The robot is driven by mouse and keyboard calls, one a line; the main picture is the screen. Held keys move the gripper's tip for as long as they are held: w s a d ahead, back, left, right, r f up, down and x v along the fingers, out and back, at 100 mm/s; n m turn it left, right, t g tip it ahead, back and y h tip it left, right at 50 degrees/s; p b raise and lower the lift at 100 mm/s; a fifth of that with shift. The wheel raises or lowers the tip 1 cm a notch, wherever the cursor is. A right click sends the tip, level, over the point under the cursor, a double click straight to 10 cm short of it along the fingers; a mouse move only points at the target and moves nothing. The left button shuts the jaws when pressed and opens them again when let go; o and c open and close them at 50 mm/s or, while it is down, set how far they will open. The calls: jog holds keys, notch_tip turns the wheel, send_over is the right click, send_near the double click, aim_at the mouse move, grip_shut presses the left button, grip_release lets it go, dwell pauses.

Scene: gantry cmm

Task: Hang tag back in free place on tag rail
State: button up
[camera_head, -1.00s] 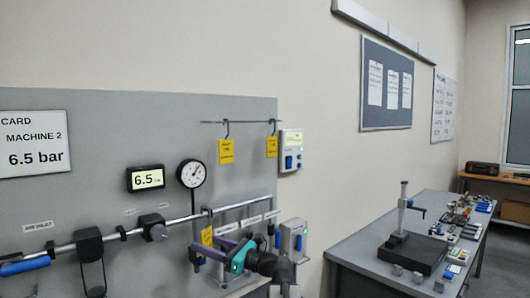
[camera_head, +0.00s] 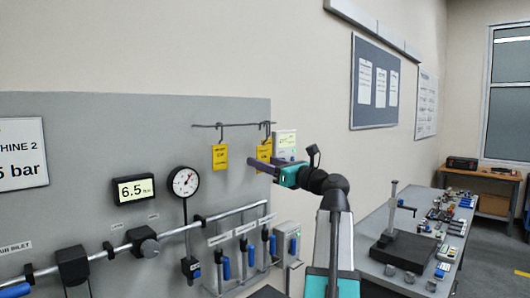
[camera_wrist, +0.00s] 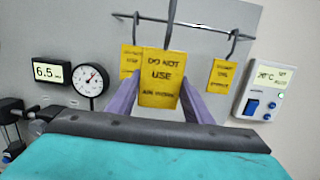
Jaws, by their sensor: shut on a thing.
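My gripper (camera_head: 262,167) is shut on a yellow "DO NOT USE" tag (camera_wrist: 161,72) with a dark wire hook. It holds the tag upright in front of the tag rail (camera_head: 240,124). In the wrist view the rail (camera_wrist: 205,27) runs behind, with one yellow tag (camera_wrist: 130,60) hanging left of the held tag and another (camera_wrist: 223,76) hanging to the right. The left tag also shows in the head view (camera_head: 219,158). There, the held tag overlaps the right one. The held hook's top is cut off in the wrist view; I cannot tell whether it touches the rail.
A white control box (camera_wrist: 263,92) sits right of the rail. A gauge (camera_head: 185,182) and a 6.5 display (camera_head: 133,190) are on the panel below left. A pipe (camera_head: 160,236) with valves crosses lower down. A bench (camera_head: 425,250) stands at the right.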

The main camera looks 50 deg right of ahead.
jog(key=r, duration=0.1)
jog(key=s+d+r, duration=0.1)
jog(key=shift+r+h, duration=0.3)
jog(key=shift+a, duration=0.1)
jog(key=shift+w+f, duration=0.1)
jog(key=shift+w, duration=0.15)
jog(key=w+f+b, duration=0.2)
jog(key=w+b, duration=0.4)
jog(key=w, duration=0.7)
jog(key=shift+w+d+b, duration=0.25)
jog(key=shift+d+b, duration=0.1)
jog(key=shift+d, duration=0.1)
dwell(1.5)
jog(key=shift+f, duration=0.1)
jog(key=o, duration=0.9)
